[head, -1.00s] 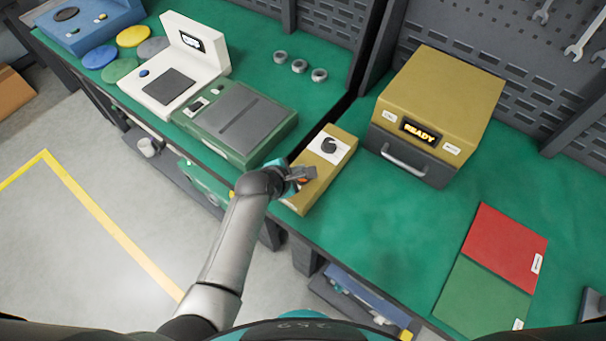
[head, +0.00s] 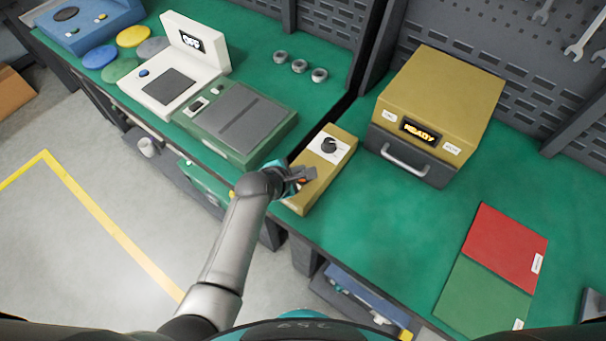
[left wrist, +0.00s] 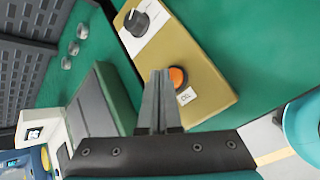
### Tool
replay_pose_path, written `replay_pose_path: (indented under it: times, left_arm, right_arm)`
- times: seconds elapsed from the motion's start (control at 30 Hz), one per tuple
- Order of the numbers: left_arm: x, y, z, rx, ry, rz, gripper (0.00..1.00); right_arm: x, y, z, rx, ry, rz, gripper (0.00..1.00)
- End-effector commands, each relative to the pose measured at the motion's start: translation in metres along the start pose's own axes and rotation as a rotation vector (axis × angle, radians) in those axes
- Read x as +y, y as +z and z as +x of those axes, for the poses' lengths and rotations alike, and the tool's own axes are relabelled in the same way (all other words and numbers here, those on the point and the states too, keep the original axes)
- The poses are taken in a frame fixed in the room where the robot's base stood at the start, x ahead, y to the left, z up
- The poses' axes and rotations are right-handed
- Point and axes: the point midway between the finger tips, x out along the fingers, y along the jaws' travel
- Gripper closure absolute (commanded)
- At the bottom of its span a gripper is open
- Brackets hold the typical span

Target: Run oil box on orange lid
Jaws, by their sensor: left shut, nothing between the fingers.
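The mustard control box (head: 322,160) has a black knob on a white dial plate and an orange button. In the left wrist view its knob (left wrist: 137,22), orange button (left wrist: 178,77) and a small "OIL" label (left wrist: 187,96) show. My left gripper (head: 306,173) is over the near end of this box. In the left wrist view its fingers (left wrist: 161,78) are shut and empty, right beside the orange button; I cannot tell whether they touch it. The larger ochre box (head: 443,95) has a handled drawer front and a lit "READY" display. I see no orange lid. My right gripper is out of view.
Yellow (head: 133,36), blue (head: 99,56), green (head: 120,70) and grey (head: 153,47) discs lie at the left. A white device (head: 168,88), a green device (head: 236,118), metal rings (head: 299,66), and red (head: 505,248) and green (head: 482,298) mats are around. The green bench before the ochre box is clear.

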Motion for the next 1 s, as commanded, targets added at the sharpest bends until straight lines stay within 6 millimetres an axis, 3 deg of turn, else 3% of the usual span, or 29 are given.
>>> replay_pose_path:
  times: [1.0]
  left_arm:
    - [-0.0055, -0.0057, 0.0083, -0.001, 0.001, -0.002, 1.00]
  right_arm:
    - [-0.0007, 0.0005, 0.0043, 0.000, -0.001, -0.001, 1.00]
